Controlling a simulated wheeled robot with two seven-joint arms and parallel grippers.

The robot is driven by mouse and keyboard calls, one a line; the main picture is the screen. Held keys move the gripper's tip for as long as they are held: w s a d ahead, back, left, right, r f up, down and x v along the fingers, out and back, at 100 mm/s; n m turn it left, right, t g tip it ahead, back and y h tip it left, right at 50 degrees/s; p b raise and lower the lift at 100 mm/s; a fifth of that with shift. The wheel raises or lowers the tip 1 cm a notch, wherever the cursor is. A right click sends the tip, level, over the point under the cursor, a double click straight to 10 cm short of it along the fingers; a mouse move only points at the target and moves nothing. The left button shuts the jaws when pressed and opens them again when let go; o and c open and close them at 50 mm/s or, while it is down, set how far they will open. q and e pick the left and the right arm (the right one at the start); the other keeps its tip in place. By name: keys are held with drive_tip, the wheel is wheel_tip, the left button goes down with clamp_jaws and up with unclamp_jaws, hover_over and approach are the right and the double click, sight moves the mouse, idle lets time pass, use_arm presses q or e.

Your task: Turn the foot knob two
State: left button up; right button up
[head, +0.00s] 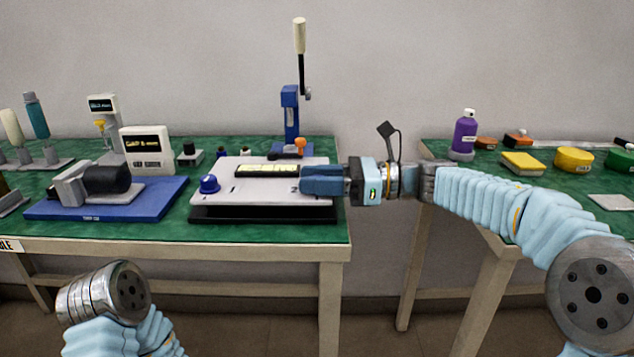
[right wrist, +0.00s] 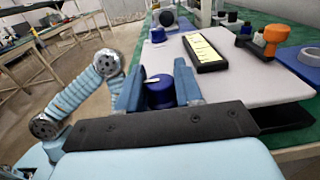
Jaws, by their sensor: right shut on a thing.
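My right gripper (head: 308,182) reaches in from the right over the right end of a white-topped plate (head: 245,202). Its blue fingers are shut on a blue knob, foot knob two (right wrist: 160,96), which has a white pointer line on top. In the head view the fingers hide this knob, and a "2" mark shows beside them. A matching blue knob (head: 209,184) stands at the plate's left end, clear of the gripper. My left arm shows at the lower left, but its gripper is out of view.
A yellow-faced level strip (head: 267,170) lies on the plate. Behind it stand an orange-topped part (head: 300,146) and a blue lever press (head: 291,115). A blue board with a black motor (head: 107,179) is at left. A gap separates this table from the right one.

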drive_tip(key=shift+n+g, duration=0.3)
drive_tip(key=shift+g, duration=0.2)
drive_tip(key=o, duration=0.9)
drive_tip(key=shift+o, duration=0.2)
drive_tip(key=d+b, duration=0.1)
drive_tip(key=d, duration=1.2)
drive_tip(key=shift+d, duration=0.4)
